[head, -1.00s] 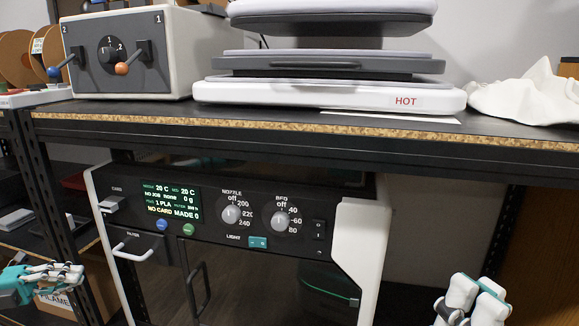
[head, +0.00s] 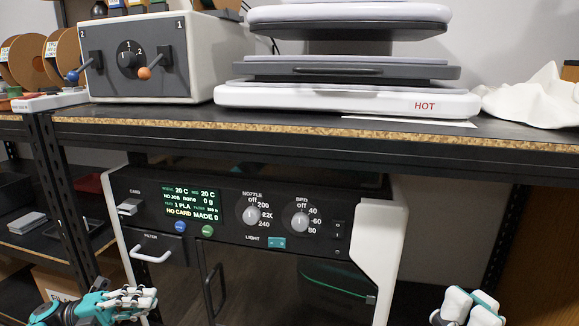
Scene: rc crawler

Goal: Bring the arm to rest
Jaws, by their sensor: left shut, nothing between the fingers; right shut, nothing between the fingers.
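My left gripper (head: 138,300) is at the lower left of the head view, teal, white and black, with its fingers together and nothing held. It is in front of the lower left side of the 3D printer (head: 160,275), apart from its controls as far as I can tell. My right gripper (head: 470,304) is at the bottom right, to the right of the printer. It is seen from behind, its fingertips are largely hidden, and no held object shows.
The printer's control panel (head: 320,242) and door handle (head: 209,290) face me under a black shelf (head: 330,137). On the shelf stand a grey switch box (head: 190,60), a heat press marked HOT (head: 350,98) and a white cloth (head: 535,98). A shelf leg (head: 62,190) rises at left.

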